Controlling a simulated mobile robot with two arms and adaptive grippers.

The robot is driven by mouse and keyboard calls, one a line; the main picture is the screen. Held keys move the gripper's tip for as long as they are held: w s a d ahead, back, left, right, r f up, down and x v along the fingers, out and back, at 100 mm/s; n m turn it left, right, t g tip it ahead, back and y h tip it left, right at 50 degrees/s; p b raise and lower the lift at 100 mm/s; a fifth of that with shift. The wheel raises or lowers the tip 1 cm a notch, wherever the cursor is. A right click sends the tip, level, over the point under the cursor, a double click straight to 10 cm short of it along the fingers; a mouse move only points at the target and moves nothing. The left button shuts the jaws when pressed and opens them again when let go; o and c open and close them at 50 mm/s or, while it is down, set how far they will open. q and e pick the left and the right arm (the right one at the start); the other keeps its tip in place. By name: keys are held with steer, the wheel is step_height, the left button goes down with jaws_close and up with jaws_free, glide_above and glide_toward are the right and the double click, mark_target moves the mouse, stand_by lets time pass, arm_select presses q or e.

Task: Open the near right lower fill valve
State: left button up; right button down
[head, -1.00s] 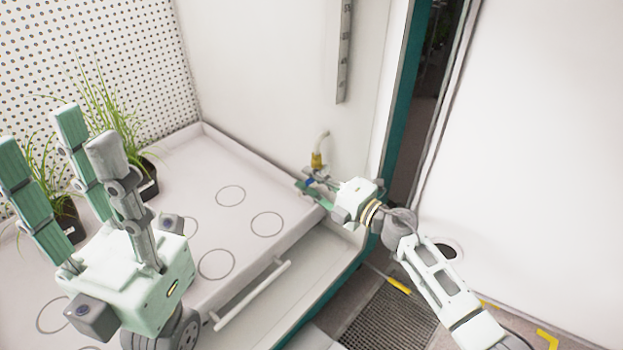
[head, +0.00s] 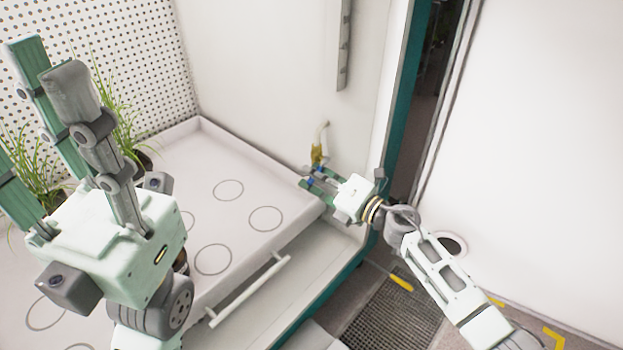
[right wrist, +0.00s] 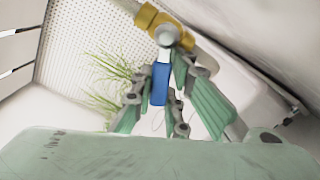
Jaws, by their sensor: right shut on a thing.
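The fill valve has a brass body (head: 317,153) under a pale pipe on the chamber's side wall, just above the tray's right corner. In the right wrist view, the brass body (right wrist: 165,25) is at the top, with a blue lever handle (right wrist: 160,83) pointing toward my palm. My right gripper (head: 312,183) is at the valve, its green fingers closed around the blue handle; these fingers (right wrist: 172,90) partly hide it in the wrist view. My left gripper (head: 45,75) is raised in the left foreground, fingers apart and empty, far from the valve.
A white tray (head: 240,165) with printed circles fills the chamber shelf, with a handle bar (head: 248,290) in front. Potted grass (head: 118,120) stands at the left. The teal door frame (head: 398,100) is close right of my right gripper. A floor grate (head: 395,315) lies below.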

steer(key=shift+d+f+n+b, duration=0.1)
steer(key=shift+f+n+b, duration=0.4)
steer(key=shift+n, duration=0.4)
steer(key=c, duration=2)
jaws_free()
steer(key=o, duration=0.3)
steer(key=shift+r, duration=0.1)
steer(key=v, duration=1.2)
steer(key=shift+w, duration=0.1)
